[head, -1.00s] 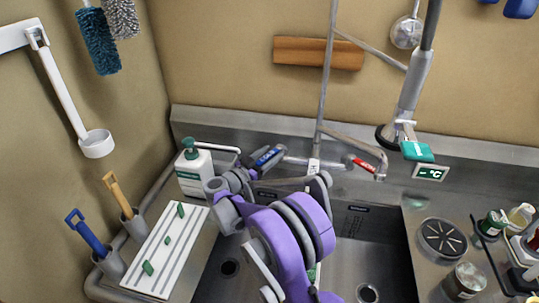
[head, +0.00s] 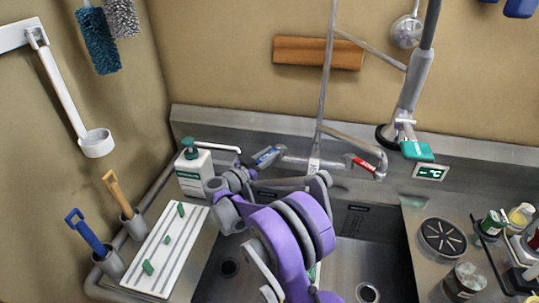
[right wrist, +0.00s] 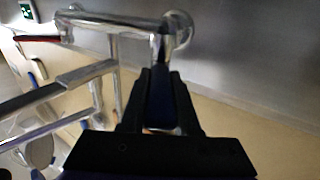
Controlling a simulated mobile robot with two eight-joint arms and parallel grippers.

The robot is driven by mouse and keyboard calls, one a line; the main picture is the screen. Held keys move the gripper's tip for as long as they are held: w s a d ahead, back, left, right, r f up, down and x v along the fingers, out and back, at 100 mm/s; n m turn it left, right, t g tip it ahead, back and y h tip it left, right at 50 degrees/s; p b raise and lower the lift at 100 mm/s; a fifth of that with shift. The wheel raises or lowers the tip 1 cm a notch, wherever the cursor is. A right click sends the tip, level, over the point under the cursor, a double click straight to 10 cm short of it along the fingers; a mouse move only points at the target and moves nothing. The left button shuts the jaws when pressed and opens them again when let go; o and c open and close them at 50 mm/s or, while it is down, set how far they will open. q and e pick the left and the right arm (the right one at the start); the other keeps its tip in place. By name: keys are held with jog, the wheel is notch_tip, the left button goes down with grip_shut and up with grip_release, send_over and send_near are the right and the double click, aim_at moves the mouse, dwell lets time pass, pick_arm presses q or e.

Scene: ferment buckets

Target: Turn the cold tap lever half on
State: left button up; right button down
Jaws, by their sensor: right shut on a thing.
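The cold tap lever with its blue grip (head: 268,156) is at the left end of the steel mixer tap (head: 315,163) behind the sink. My right gripper (head: 256,166) is shut on this lever. In the right wrist view, the dark blue lever (right wrist: 160,106) sits between the two black fingers (right wrist: 160,112) of my right gripper, below the chrome tap body (right wrist: 112,20). The red-marked hot lever (head: 363,164) is at the tap's right end, apart from my gripper. My purple right arm hides part of the sink. My left gripper is out of view.
A white soap bottle (head: 194,170) stands close to the left of my right gripper. A white ribbed board (head: 160,250) lies left of the sink (head: 345,262). A spray hose (head: 414,80) hangs right of the tap. Jars (head: 465,281) stand at the right.

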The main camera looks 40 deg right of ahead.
dwell(0.8)
jog(key=shift+w+m+g+b, duration=0.25)
jog(key=shift+m+g+b, duration=0.2)
jog(key=shift+g, duration=0.35)
jog(key=c, duration=0.6)
grip_release()
jog(key=shift+c, duration=0.2)
jog(key=s+a+b, duration=0.1)
jog(key=a, duration=1)
